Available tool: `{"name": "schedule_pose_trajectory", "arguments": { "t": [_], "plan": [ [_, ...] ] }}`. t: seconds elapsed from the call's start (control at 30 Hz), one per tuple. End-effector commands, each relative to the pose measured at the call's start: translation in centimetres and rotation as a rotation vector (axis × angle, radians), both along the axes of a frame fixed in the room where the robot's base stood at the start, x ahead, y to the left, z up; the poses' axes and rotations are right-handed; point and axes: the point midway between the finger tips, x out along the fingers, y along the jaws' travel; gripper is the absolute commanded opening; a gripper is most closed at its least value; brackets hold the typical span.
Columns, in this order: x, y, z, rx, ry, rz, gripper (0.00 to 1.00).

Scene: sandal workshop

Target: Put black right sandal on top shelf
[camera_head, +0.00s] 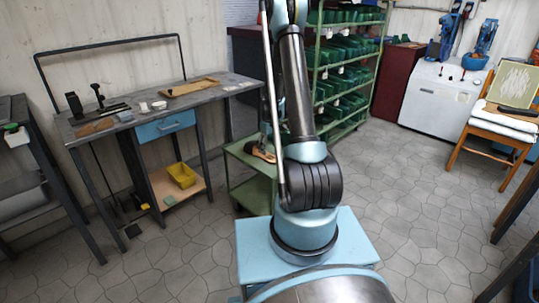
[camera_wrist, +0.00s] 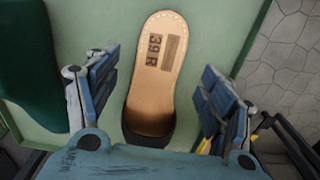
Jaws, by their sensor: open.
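The black right sandal (camera_wrist: 158,70) lies in the wrist view with its tan insole facing up, marked "39 R", and a dark strap near the bottom. It rests on a pale green surface (camera_wrist: 225,22). My gripper (camera_wrist: 160,64) is open, with one blue finger on each side of the sandal and visible gaps to it. In the head view, a sandal (camera_head: 264,152) sits on the green trolley (camera_head: 236,150), partly hidden by my arm. My gripper is not clearly visible there. The green shelf rack (camera_head: 350,23) stands behind, its top cut off by the frame.
A dark green object (camera_wrist: 32,70) lies left of the sandal in the wrist view. The rack holds several green items (camera_head: 345,78). A workbench (camera_head: 225,84) stands left and a white cabinet (camera_head: 430,100) right. Open stone floor (camera_head: 400,210) lies between them.

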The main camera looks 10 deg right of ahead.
Motion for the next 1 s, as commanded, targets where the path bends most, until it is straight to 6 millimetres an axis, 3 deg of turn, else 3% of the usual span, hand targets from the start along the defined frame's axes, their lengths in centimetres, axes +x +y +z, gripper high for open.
{"name": "schedule_pose_trajectory", "arguments": {
  "t": [0.3, 0.67, 0.87, 1.0],
  "plan": [
    [0.0, 0.0, 4.8, 0.0, 0.0, 0.001, 0.74],
    [-0.3, 0.1, 7.6, 0.0, -0.001, -0.002, 0.74],
    [-2.5, 0.1, 10.9, 0.0, -0.012, -0.035, 0.74],
    [-5.1, 0.1, 14.2, 0.0, -0.026, -0.072, 0.74]
  ]
}}
